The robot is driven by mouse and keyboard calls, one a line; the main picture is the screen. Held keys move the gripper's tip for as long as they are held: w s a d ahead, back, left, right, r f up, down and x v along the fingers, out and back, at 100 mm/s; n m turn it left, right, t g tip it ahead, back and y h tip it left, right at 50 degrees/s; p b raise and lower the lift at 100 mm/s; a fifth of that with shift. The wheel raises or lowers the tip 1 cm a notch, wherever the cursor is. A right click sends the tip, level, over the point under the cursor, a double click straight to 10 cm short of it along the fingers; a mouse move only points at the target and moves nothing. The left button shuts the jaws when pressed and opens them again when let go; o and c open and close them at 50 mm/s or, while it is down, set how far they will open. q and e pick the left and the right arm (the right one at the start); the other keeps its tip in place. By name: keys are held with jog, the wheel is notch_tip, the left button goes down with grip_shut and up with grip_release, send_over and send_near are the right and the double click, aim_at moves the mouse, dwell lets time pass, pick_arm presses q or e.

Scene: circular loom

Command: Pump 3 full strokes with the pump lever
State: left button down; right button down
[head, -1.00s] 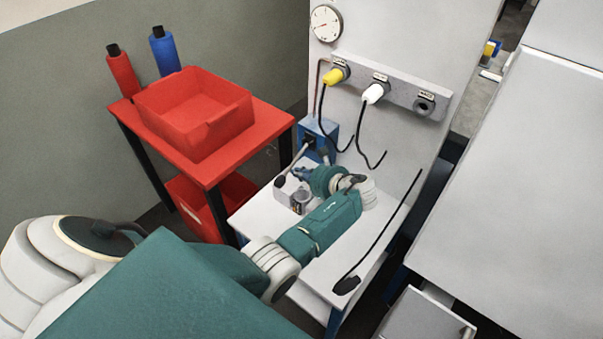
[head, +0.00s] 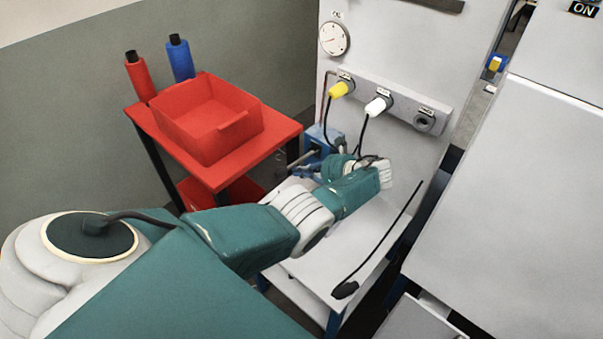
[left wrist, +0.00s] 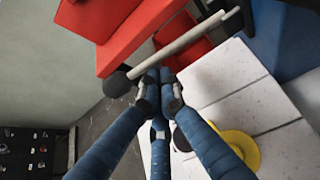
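The pump is a blue box (head: 322,136) on the white bench against the grey panel. Its lever (head: 303,158) is a grey rod sticking out to the left. In the left wrist view the lever (left wrist: 185,38) slants down-left to a black knob (left wrist: 116,84). My left gripper (head: 300,171) is just below the lever in the head view. In the left wrist view my left gripper (left wrist: 160,90) has its blue fingers drawn together, tips just under the rod near the knob. No clear grip on the rod shows. My right gripper is not in view.
A red cart (head: 282,135) with a red bin (head: 203,143) stands left of the bench. A dial (head: 334,39), a yellow plug (head: 341,89) and a white plug (head: 376,106) are on the panel.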

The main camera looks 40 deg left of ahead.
aim_at(295, 163)
pick_arm(q)
jog(key=shift+w+r, duration=0.1)
jog(key=shift+r, duration=0.3)
jog(key=shift+w+r+p, duration=0.25)
jog(key=shift+r+p, duration=0.35)
jog(key=shift+r, duration=0.5)
